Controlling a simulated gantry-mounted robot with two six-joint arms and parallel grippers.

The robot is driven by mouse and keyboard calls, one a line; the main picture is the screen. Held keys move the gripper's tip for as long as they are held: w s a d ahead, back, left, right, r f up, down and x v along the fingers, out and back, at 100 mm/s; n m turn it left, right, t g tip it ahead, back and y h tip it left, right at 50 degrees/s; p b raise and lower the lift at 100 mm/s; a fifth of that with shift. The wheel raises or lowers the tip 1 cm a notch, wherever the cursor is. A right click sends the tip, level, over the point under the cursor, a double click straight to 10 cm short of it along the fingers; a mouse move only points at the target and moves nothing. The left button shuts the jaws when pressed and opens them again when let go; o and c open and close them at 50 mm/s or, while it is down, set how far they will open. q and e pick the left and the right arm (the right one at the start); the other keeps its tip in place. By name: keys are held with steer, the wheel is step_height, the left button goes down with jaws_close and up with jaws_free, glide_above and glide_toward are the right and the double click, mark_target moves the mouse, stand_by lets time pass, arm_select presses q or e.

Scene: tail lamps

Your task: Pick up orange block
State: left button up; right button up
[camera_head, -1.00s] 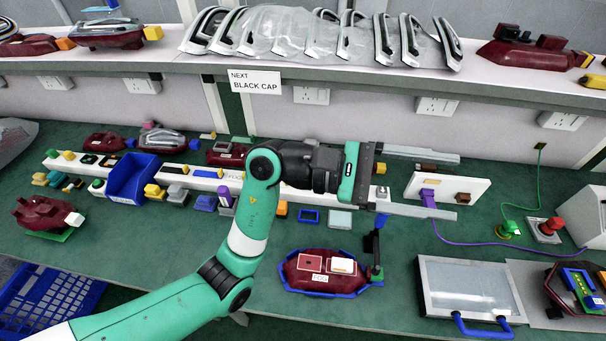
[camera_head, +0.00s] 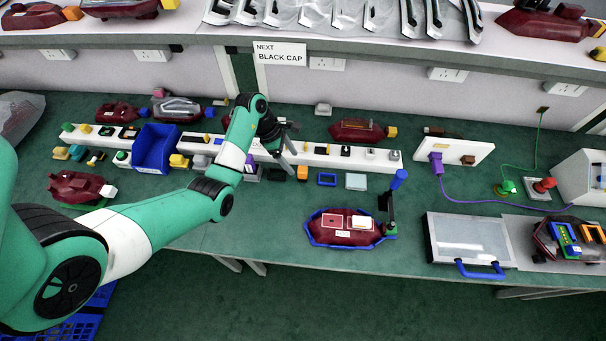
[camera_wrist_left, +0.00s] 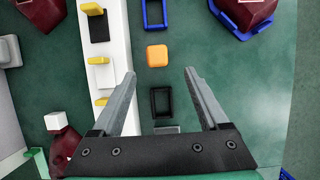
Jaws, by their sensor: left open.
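The orange block (camera_head: 302,173) lies on the green table in front of the long white rail in the head view. It also shows in the left wrist view (camera_wrist_left: 157,55) as a small rounded square, a little beyond my fingertips and roughly in line with the gap between them. My left gripper (camera_wrist_left: 160,73) is open and empty, with its fingers pointing toward the block and apart from it. In the head view the left gripper (camera_head: 291,150) is over the white rail, close to the block. My right gripper is in neither view.
A black frame (camera_wrist_left: 161,102) lies between my fingers in the wrist view. A blue frame (camera_head: 327,179) and a pale square (camera_head: 356,181) lie right of the block. The white rail (camera_head: 375,161) with small parts runs behind. A maroon lamp (camera_head: 345,226) sits in front.

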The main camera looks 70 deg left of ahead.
mark_target(300, 169)
arm_select(q)
steer(key=x, duration=0.3)
steer(key=shift+b, duration=0.4)
steer(key=b+x, duration=0.1)
steer(key=x, duration=0.1)
steer(key=b+x, duration=0.2)
steer(key=shift+w+f, duration=0.1)
steer(key=shift+w, duration=0.25)
steer(key=shift+w+d+f, duration=0.15)
steer(key=shift+w+f, duration=0.05)
steer(key=shift+f, duration=0.15)
jaws_close()
